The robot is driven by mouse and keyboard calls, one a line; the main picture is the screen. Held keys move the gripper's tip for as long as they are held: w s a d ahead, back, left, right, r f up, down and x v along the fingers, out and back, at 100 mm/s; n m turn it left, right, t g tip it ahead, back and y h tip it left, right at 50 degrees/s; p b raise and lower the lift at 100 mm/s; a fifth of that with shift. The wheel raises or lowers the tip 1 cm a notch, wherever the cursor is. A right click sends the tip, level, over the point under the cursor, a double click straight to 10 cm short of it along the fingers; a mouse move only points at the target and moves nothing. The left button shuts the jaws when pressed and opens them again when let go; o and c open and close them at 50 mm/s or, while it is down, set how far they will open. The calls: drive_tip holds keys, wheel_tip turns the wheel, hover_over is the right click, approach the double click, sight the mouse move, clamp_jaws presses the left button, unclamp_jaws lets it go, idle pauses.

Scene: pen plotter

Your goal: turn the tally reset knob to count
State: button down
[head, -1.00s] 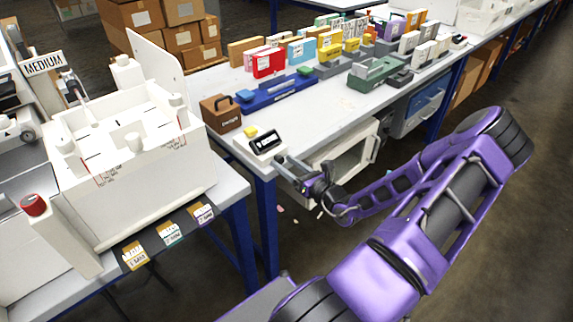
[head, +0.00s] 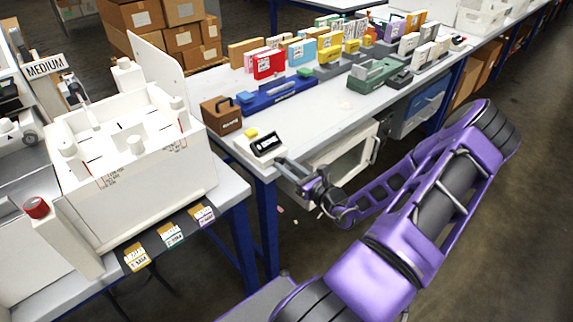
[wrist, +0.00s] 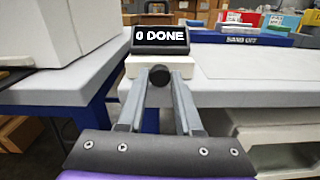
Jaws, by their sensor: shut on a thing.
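The tally counter (head: 264,147) is a small white box with a black display at the near corner of the long table. In the wrist view its display (wrist: 160,37) reads "0 DONE". The tally reset knob (wrist: 160,74) is a small dark round knob on the counter's front, below the display. My gripper (wrist: 160,80) reaches it from the front, with one finger on each side, shut on the knob. In the head view my gripper (head: 282,166) is at the counter's front, and the knob cannot be made out there.
A yellow piece (head: 250,133) and a brown box (head: 221,115) stand near the counter. A blue tray (head: 276,95) lies farther back. A large white machine (head: 140,190) stands left. A white open-fronted box (head: 343,150) is below the table edge.

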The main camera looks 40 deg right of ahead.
drive_tip(key=shift+n+p, duration=0.3)
drive_tip(key=shift+n, duration=1.7)
drive_tip(key=c, duration=0.6)
unclamp_jaws()
drive_tip(key=s, duration=0.5)
drive_tip(key=s+d, duration=0.1)
drive_tip(key=s, duration=1.1)
drive_tip(key=shift+s+d+p, duration=0.15)
drive_tip(key=shift+s+p, duration=0.05)
drive_tip(key=shift+p, duration=0.15)
